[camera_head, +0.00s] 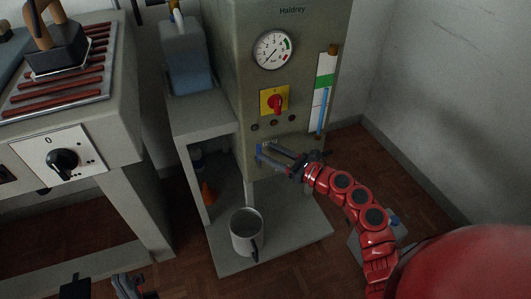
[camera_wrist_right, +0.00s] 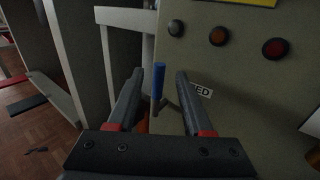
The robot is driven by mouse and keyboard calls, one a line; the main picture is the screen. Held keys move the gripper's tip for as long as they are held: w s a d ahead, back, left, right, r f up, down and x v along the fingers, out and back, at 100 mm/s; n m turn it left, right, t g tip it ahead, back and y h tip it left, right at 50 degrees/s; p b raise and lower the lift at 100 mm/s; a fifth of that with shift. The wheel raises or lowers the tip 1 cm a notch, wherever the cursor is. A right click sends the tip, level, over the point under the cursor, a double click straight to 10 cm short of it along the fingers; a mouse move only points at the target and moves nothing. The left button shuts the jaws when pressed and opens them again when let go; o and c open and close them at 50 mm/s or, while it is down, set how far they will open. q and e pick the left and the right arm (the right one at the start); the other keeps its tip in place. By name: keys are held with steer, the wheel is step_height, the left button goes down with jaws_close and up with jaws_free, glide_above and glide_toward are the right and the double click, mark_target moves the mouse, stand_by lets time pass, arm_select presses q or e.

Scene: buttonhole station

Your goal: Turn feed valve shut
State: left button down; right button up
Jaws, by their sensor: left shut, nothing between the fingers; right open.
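The feed valve has a blue-tipped lever (camera_wrist_right: 158,80), which stands upright in the right wrist view beside a partly hidden label (camera_wrist_right: 201,90) ending in "ED". In the head view the lever's blue part (camera_head: 259,151) shows small at the front of the grey-green machine, largely covered by my gripper. My right gripper (camera_head: 266,156) is open, with a finger on each side of the lever in the wrist view. I see no clear contact. My left gripper (camera_head: 124,284) is shut and empty at the bottom left of the head view, partly cut off.
Above the lever are several round buttons (camera_wrist_right: 218,36), a red knob on a yellow plate (camera_head: 274,101) and a gauge (camera_head: 273,50). A grey mug (camera_head: 246,235) stands on the machine's base below. A bench with a black dial (camera_head: 63,162) is at left.

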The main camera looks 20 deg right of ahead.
steer(key=shift+x, duration=1.1)
jaws_close()
stand_by(0.7)
